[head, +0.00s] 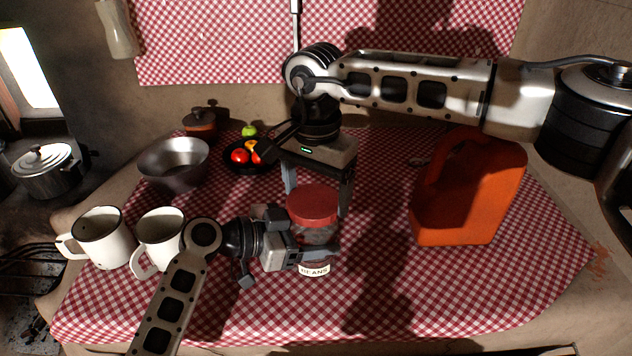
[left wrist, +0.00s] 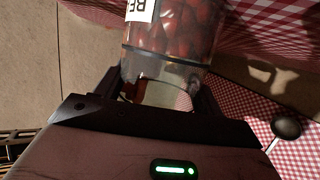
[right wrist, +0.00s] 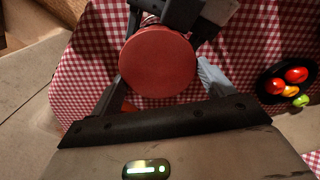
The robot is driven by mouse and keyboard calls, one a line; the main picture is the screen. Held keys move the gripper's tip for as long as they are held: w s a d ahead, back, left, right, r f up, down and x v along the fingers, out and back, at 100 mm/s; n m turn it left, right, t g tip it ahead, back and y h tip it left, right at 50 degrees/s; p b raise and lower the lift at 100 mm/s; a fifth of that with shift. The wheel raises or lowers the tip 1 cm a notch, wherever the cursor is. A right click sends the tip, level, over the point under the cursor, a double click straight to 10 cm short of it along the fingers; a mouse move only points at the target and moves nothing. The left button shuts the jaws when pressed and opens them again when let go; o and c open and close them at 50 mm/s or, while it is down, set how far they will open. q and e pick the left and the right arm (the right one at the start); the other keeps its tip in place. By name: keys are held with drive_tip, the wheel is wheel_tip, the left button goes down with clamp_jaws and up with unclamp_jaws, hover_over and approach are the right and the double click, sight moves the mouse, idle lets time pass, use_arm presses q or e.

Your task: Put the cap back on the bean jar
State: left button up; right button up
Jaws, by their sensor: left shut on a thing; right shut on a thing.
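The bean jar (head: 316,236) stands upright on the checked cloth, clear-walled with a BEANS label low on its front. In the left wrist view the jar (left wrist: 172,40) shows red beans inside. The red cap (head: 313,204) is level at the jar's mouth; I cannot tell whether it is fully seated. My left gripper (head: 306,240) is shut around the jar's body from the left. My right gripper (head: 317,190) comes down from above and is shut on the cap, which fills the space between its fingers in the right wrist view (right wrist: 158,62).
An orange jerrycan (head: 470,195) stands to the right. Two white mugs (head: 103,238) are at the left, near a metal bowl (head: 174,165). The cloth in front is clear.

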drive_tip(key=shift+s+a+f, duration=0.1)
drive_tip(key=shift+f, duration=0.65)
idle(0.4)
use_arm(q)
drive_tip(key=c, duration=0.5)
use_arm(e)
drive_tip(key=m, duration=0.9)
drive_tip(key=shift+s+d, duration=0.2)
drive_tip(key=m, duration=0.4)
drive_tip(key=shift+s+m, duration=0.2)
drive_tip(key=shift+m, duration=0.2)
drive_tip(key=m, duration=0.5)
drive_tip(key=shift+s+m, duration=0.15)
drive_tip(key=shift+m, duration=0.15)
drive_tip(key=o, duration=1)
drive_tip(key=shift+c, duration=0.2)
